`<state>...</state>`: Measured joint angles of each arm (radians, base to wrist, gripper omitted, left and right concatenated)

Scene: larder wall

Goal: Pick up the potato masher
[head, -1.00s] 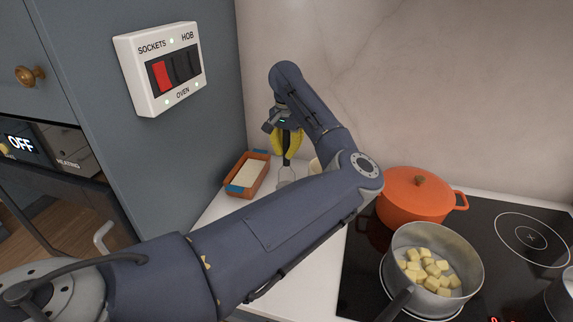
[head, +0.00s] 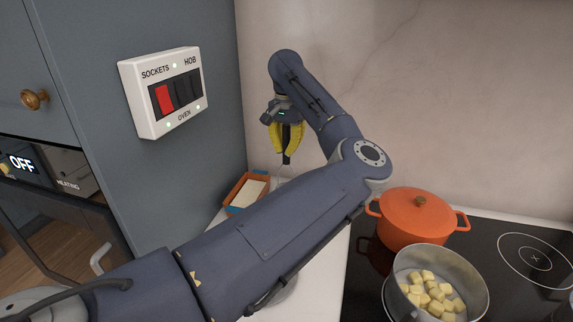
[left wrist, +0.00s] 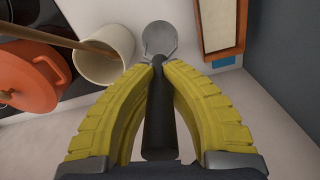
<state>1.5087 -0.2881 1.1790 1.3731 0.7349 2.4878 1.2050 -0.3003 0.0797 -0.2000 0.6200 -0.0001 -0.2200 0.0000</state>
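My left gripper (head: 286,154) has yellow padded fingers and points down near the back wall. Its tips are closed on the black handle of the potato masher (head: 287,160). In the left wrist view the fingertips (left wrist: 157,64) press on the handle from both sides. The masher's grey round head (left wrist: 160,38) shows beyond the tips. In the head view my left arm hides most of the masher's lower part. I cannot tell exactly how far its head is from the counter. My right gripper is not in view.
An orange dish (head: 233,193) with pale contents stands left of the masher. A cream crock (left wrist: 104,78) holding a wooden handle is close beside it. An orange lidded pot (head: 415,233) and a pan of cubes (head: 398,270) stand on the hob. A switch panel (head: 142,105) is on the left wall.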

